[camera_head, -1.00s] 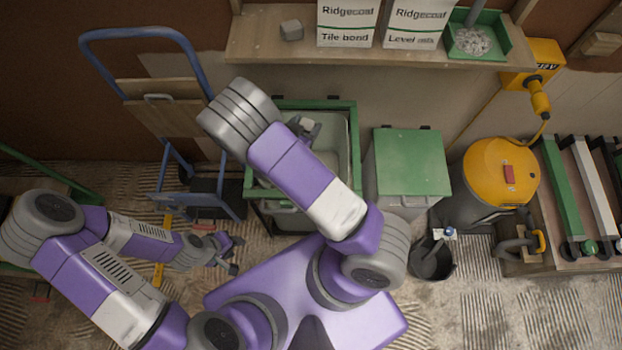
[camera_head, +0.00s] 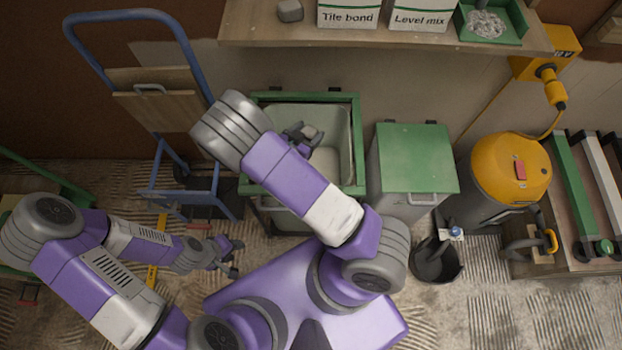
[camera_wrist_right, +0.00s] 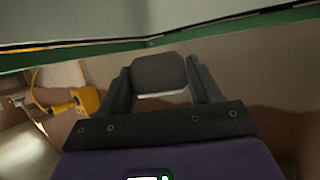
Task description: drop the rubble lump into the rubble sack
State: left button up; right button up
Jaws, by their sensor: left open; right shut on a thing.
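The rubble lump (camera_wrist_right: 160,75) is a grey block between the fingers of my right gripper (camera_wrist_right: 163,85) in the right wrist view. In the head view, my right gripper (camera_head: 302,133) is over the open, pale grey-lined container in a green frame (camera_head: 357,140), which looks like the rubble sack. The forearm hides part of its opening. The green rim (camera_wrist_right: 240,27) also crosses the top of the wrist view. My left gripper (camera_head: 235,258) is open and empty, low over the floor at the left.
A green-lidded bin (camera_head: 412,160) stands right of the sack, then a yellow vacuum (camera_head: 510,170) and a black bucket (camera_head: 436,263). A blue hand truck (camera_head: 195,60) stands left. The shelf (camera_head: 400,33) above holds a grey lump (camera_head: 290,10), bags and a green tray (camera_head: 465,30).

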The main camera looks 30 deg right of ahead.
jog(key=o, duration=1.2)
jog(key=p+v, duration=0.3)
jog(key=v, duration=0.4)
jog(key=shift+s+a+r, duration=0.1)
jog(key=shift+s+a, duration=0.1)
jog(key=shift+a, duration=0.05)
